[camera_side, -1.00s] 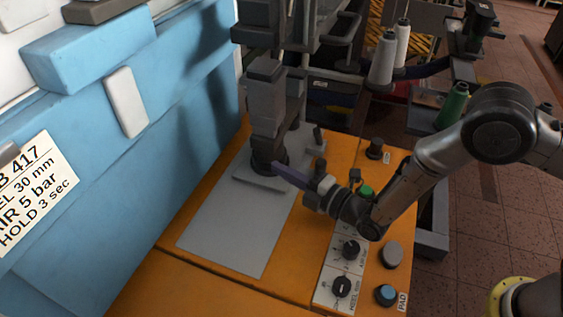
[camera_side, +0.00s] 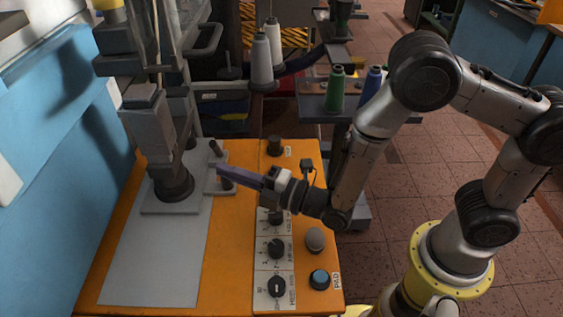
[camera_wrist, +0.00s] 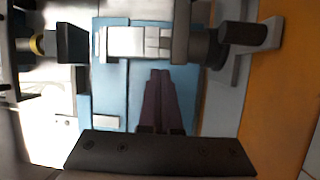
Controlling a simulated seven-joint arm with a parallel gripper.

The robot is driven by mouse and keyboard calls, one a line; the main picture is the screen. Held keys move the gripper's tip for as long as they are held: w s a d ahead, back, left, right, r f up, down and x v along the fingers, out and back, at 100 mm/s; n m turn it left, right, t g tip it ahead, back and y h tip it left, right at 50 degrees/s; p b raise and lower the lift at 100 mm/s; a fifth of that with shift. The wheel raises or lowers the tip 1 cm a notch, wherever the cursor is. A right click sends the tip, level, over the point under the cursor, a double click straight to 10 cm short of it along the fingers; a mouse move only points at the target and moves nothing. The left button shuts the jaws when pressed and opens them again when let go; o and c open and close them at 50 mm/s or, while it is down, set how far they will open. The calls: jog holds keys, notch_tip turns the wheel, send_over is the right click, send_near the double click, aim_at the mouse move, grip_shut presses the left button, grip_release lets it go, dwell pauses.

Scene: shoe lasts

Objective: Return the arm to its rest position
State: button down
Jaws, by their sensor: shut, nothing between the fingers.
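My gripper (camera_side: 221,169) shows in the side view at the end of my arm, its long purple-grey fingers pointing left over the orange machine table (camera_side: 300,158). The fingers are shut with nothing between them. Their tips are beside the dark press column (camera_side: 170,150), close to a small upright peg; I cannot tell the exact gap. In the wrist view the closed fingers (camera_wrist: 160,78) lie side by side, pointing towards the press (camera_wrist: 138,42). My arm is bent, with its elbow raised above the table's right side.
A grey plate (camera_side: 150,265) covers the table's left part. A control panel (camera_side: 275,262) with black knobs lies below my wrist, with a blue button (camera_side: 319,279) beside it. Thread cones, one of them green (camera_side: 335,90), stand behind. A blue machine (camera_side: 40,170) is at left. The tiled floor at right is open.

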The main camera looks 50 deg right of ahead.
jog(key=w+d+r+m+t+h, duration=0.1)
jog(key=w+d+r, duration=0.15)
jog(key=r, duration=0.35)
jog(key=w+d+r+m+t+h, duration=0.1)
jog(key=d+r, duration=0.2)
jog(key=r, duration=0.3)
jog(key=s+d+r+m+g+h, duration=0.25)
jog(key=s+d+r+m, duration=0.25)
jog(key=d+r+m, duration=0.5)
jog(key=s+d+f+m+g+h, duration=0.1)
jog(key=s+d+f+m+g, duration=0.1)
jog(key=s, duration=0.5)
jog(key=s+d+f+m+g, duration=0.2)
jog(key=s+f+m+g, duration=0.2)
jog(key=s, duration=0.4)
jog(key=s+d+f+m+g+h, duration=0.1)
jog(key=s+d+f+m+g, duration=0.1)
jog(key=s+f+g, duration=0.3)
jog(key=s+m, duration=0.1)
jog(key=s, duration=0.2)
jog(key=shift+s+f+m+h, duration=0.2)
jog(key=shift+f+m+h, duration=0.1)
jog(key=shift+m+h, duration=0.1)
jog(key=shift+g, duration=0.25)
